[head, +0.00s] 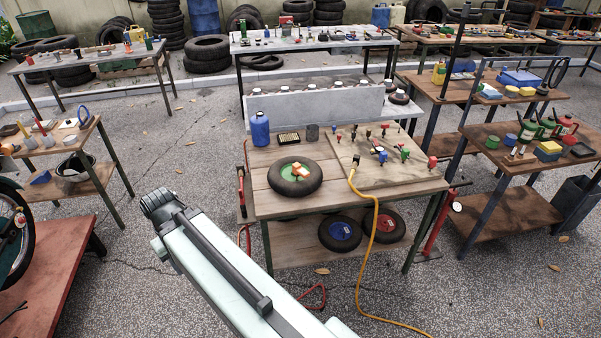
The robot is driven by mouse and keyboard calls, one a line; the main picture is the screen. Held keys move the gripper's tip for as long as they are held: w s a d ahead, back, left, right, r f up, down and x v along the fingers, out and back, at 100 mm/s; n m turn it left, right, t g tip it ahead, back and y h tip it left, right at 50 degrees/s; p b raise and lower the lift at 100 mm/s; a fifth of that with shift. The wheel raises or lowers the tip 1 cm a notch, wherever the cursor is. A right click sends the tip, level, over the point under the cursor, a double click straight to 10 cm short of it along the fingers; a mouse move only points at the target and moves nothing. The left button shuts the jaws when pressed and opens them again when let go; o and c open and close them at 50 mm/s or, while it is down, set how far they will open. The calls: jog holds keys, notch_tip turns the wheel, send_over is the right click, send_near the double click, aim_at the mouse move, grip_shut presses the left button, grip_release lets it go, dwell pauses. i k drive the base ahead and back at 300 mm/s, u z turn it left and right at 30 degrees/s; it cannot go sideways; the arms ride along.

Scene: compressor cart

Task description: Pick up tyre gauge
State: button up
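I cannot pick out the tyre gauge for certain; the small items are too small to tell apart. The wooden cart (267,206) in the middle holds a board (396,174) with several small red, green, blue and dark fittings, some perhaps gauges. A small tyre (313,181) with a green hub lies flat at the cart's left front. A small orange and white object (299,169) rests on it. My arm reaches up from the bottom, left of the cart, to a dark joint. My gripper does not show.
A blue canister (260,130) stands at the cart's back left. A yellow hose (374,235) hangs from the board to the ground. Wheels with blue (340,232) and red (386,225) hubs sit on the lower shelf. Benches stand around; paving is clear left of the cart.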

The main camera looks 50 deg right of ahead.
aim_at(298, 170)
jog(key=i, duration=0.85)
jog(key=u, duration=0.05)
